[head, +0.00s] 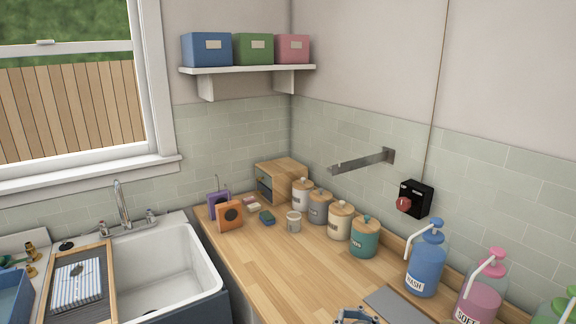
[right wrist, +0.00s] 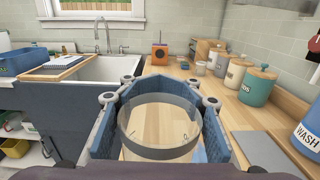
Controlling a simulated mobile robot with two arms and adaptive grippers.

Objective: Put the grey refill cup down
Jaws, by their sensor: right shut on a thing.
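The grey refill cup (right wrist: 158,125) shows in the right wrist view as a round, see-through cup with a greyish rim. My right gripper (right wrist: 160,110) is shut around it, with a blue finger on each side. Wood counter shows through and beyond the cup. I cannot tell whether its base touches the counter. In the head view only the top of my right gripper (head: 355,316) shows at the bottom edge, and the cup is not clear there. My left gripper is in neither view.
The wooden counter (head: 270,270) is largely clear in the middle. A grey mat (head: 398,306) lies right of my gripper. Lidded canisters, including a teal one (head: 364,238), line the wall. The blue wash bottle (head: 425,262) stands at right; the white sink (head: 172,275) is left.

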